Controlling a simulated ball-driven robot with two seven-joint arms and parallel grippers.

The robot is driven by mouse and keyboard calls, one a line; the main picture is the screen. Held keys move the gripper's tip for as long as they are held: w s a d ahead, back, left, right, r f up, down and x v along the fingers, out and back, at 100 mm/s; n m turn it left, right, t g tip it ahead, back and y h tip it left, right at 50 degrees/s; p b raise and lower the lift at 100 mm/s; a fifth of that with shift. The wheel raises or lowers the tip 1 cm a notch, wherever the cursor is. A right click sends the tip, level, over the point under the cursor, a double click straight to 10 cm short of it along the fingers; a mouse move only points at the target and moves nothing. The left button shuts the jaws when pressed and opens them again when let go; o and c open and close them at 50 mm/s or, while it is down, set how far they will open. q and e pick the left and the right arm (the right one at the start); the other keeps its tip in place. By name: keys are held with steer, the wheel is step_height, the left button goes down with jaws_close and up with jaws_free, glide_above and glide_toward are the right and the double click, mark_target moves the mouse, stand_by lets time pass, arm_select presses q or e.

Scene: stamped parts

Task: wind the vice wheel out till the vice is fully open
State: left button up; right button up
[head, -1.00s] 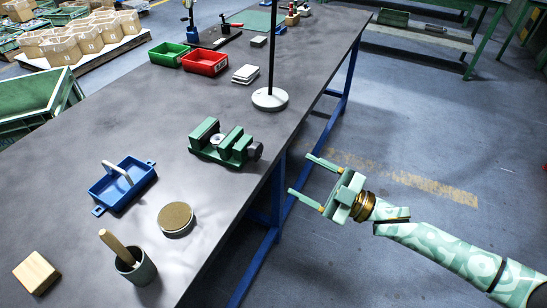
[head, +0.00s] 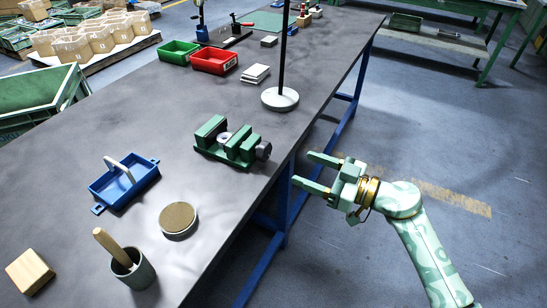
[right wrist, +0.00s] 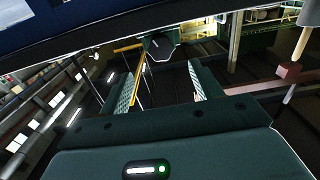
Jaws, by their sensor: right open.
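The green vice (head: 228,142) sits on the grey bench near its right edge. Its dark wheel (head: 264,150) is at the vice's right end, facing the bench edge. A round metallic part shows between the vice's green blocks. My right gripper (head: 305,172) is open and empty, off the bench's right edge, to the right of the wheel and apart from it. Its two fingers point left toward the bench. In the right wrist view the open fingers (right wrist: 160,92) show with nothing between them; a dark faceted knob-like shape (right wrist: 160,45) lies beyond. My left gripper is not in view.
On the bench (head: 100,150) stand a white round lamp base (head: 280,99) with a black pole, a blue tray (head: 124,184), a round disc (head: 178,219), a pot with a wooden handle (head: 131,268), a wooden block (head: 30,271), and red (head: 214,60) and green bins (head: 180,51).

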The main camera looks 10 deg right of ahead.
mark_target(268, 154)
steer(key=b+x, duration=0.1)
steer(key=x, duration=0.3)
steer(key=b+x, duration=0.2)
steer(key=x, duration=0.2)
steer(key=shift+w+a+f, duration=0.2)
steer(key=shift+w+a+r, duration=0.2)
steer(key=shift+a, duration=0.15)
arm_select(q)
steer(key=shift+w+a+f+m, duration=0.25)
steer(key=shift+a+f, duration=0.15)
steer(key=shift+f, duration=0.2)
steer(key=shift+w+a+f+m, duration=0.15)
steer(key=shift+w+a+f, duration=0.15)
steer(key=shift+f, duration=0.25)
arm_select(e)
steer(key=c, duration=1)
